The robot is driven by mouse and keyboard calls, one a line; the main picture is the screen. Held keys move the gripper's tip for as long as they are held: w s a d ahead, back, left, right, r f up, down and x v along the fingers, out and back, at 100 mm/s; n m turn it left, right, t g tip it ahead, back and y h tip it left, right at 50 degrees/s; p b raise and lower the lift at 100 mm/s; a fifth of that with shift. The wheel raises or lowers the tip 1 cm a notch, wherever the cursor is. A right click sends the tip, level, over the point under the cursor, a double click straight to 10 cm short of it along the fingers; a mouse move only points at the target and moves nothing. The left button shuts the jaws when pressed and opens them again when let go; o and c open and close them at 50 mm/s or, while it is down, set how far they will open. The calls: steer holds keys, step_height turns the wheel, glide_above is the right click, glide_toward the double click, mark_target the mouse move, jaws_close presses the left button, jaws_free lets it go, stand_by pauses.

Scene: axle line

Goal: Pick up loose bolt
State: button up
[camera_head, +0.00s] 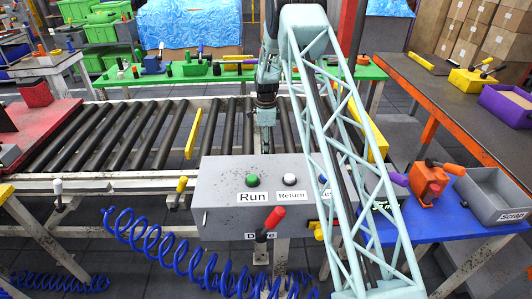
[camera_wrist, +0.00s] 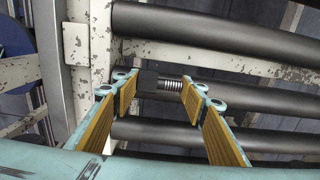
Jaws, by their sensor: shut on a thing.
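The loose bolt (camera_wrist: 170,85), with a dark head and a bright threaded shaft, shows in the wrist view between the fingertips of my gripper (camera_wrist: 160,82). The head is by the left fingertip and the threaded end is by the right one. My gripper is shut on the bolt, which lies crosswise between the pads with dark conveyor rollers behind it. In the head view, my gripper (camera_head: 267,135) points down at the roller conveyor, behind the grey control box. I cannot make out the bolt in the head view.
The control box (camera_head: 222,213) with Run and Return buttons stands in front. The roller conveyor (camera_head: 110,140) extends left. At right, a blue table (camera_head: 405,228) holds an orange device (camera_head: 427,184) and a grey Scrap bin (camera_head: 497,197). A green table (camera_head: 185,77) stands behind.

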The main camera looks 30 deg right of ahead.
steer(key=shift+r, duration=0.2)
steer(key=shift+r+p, duration=0.35)
steer(key=shift+r, duration=1.3)
steer(key=s+r+p, duration=0.1)
steer(key=s, duration=1.5)
steer(key=shift+a+r, duration=0.15)
steer(key=shift+a, duration=0.2)
